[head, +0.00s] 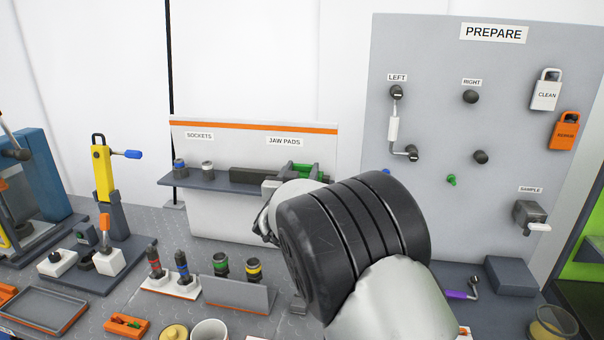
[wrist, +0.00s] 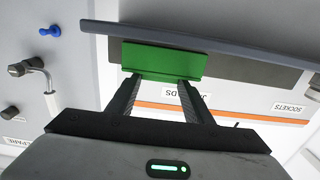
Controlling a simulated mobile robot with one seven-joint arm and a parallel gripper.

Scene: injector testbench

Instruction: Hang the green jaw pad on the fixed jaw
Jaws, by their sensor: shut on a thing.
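The green jaw pad (wrist: 163,60) is a flat green bar at the tips of my gripper (wrist: 160,80) in the wrist view. My gripper is shut on it, with its two fingers apart along the pad. The pad is close against the edge of the grey shelf; I cannot tell whether it touches. In the head view only slivers of green show at the shelf, behind my arm, which hides most of the gripper. I cannot pick out the fixed jaw for sure; a blue machine (head: 33,170) stands at the left edge.
The shelf (head: 213,184) under the "JAW PADS" label also bears a dark block (head: 253,174) and two sockets. Below stand a grey rack (head: 237,292) with coloured-banded sockets, a yellow upright clamp (head: 102,172) and a tray (head: 38,308). The PREPARE board (head: 440,120) rises at right.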

